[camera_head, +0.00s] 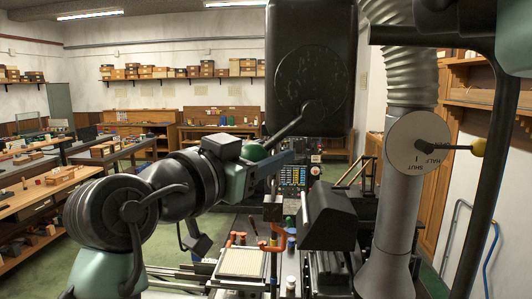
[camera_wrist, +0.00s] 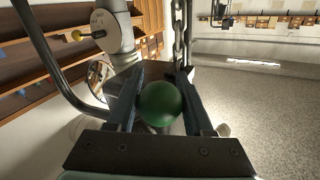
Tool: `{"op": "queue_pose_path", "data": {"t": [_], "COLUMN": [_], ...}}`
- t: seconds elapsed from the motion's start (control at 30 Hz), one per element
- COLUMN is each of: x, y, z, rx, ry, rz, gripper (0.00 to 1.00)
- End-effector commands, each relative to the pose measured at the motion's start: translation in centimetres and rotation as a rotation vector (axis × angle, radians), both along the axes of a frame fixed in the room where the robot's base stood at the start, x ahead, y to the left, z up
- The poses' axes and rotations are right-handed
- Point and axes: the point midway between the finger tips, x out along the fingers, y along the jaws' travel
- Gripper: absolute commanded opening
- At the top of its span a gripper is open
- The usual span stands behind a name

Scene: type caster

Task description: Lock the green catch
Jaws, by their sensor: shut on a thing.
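The green catch shows in the wrist view as a round, dark green knob (camera_wrist: 160,104). It sits between the two dark fingers of my gripper (camera_wrist: 160,78), which are shut on it from both sides. Below the knob, the rest of the catch is hidden by the knob and the fingers. In the head view my gripper (camera_head: 272,208) is small, over the machine in the middle.
A dark boxy hood (camera_head: 328,216) stands just right of my gripper. A grey pipe with a round plate (camera_head: 418,143) and yellow-knobbed lever (camera_head: 478,148) rises at right. Red-handled levers (camera_head: 270,241) and a pale tray (camera_head: 241,263) lie below. Benches (camera_head: 40,190) stand at left.

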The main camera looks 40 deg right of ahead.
Motion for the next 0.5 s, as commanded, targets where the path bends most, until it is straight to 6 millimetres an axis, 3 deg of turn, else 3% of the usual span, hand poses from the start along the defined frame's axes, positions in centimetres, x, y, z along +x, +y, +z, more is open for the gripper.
{"op": "queue_pose_path", "data": {"t": [0.5], "x": [0.8], "y": [0.7], "z": [1.6], "rx": [0.151], "ry": [-0.175], "rz": [0.001], "gripper": [0.0]}}
